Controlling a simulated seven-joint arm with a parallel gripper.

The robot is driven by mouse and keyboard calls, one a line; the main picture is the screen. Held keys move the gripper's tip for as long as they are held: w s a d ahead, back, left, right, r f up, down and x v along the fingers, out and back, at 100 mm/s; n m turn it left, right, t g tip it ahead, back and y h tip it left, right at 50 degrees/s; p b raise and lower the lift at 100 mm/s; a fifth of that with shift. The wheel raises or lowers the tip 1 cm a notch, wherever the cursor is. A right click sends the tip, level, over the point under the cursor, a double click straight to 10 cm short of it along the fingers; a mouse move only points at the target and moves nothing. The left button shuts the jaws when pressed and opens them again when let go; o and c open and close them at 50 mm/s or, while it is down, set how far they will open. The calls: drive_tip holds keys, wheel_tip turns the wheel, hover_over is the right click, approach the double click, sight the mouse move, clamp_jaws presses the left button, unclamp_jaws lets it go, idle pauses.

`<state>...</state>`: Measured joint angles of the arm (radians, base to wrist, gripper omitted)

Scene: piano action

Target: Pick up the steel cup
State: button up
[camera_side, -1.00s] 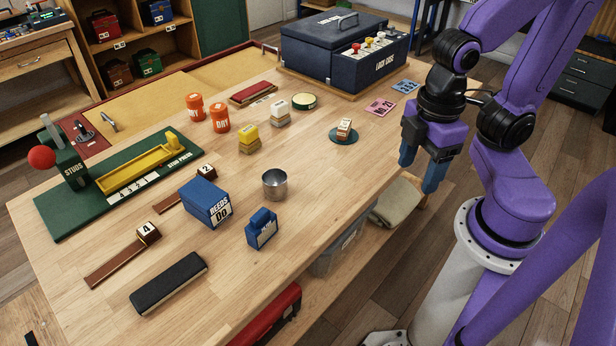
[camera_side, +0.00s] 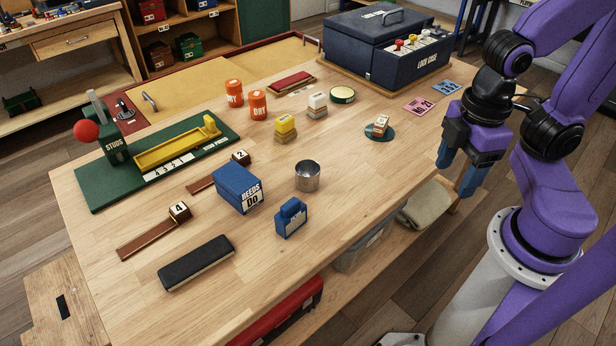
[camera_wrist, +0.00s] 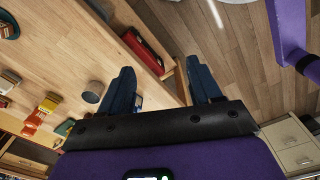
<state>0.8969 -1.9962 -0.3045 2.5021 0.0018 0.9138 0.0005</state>
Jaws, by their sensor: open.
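The steel cup (camera_side: 307,176) stands upright on the wooden table, right of the blue REEDS box and behind the small blue block. It also shows in the wrist view (camera_wrist: 93,92), left of my fingers. My gripper (camera_side: 456,178) is open and empty, off to the right of the cup, near the table's right edge. Its blue fingers point down in the side view. In the wrist view my gripper (camera_wrist: 163,85) shows its two blue fingers spread apart with nothing between them. The cup's inside is only partly visible.
The blue REEDS box (camera_side: 238,188) and small blue block (camera_side: 291,218) stand close to the cup. A green disc (camera_side: 379,132) with a small block lies between cup and gripper. The dark blue case (camera_side: 385,50) stands at the back. Bare table lies right of the cup.

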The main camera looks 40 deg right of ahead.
idle(0.3)
drive_tip(key=o, duration=0.6)
drive_tip(key=shift+o, duration=0.2)
drive_tip(key=n, duration=0.6)
hover_over(308, 175)
drive_tip(key=s+a, duration=0.1)
drive_tip(key=a, duration=0.1)
wheel_tip(308, 175, down, 7)
drive_tip(key=f, duration=1.1)
drive_tip(key=shift+s+a+f, duration=0.2)
drive_tip(key=shift+f, duration=0.05)
drive_tip(key=shift+s+d+f, duration=0.15)
drive_tip(key=shift+f, duration=1.2)
drive_tip(key=shift+s+d+f, duration=0.1)
drive_tip(key=shift+s+f, duration=0.05)
drive_tip(key=shift+f, duration=1.15)
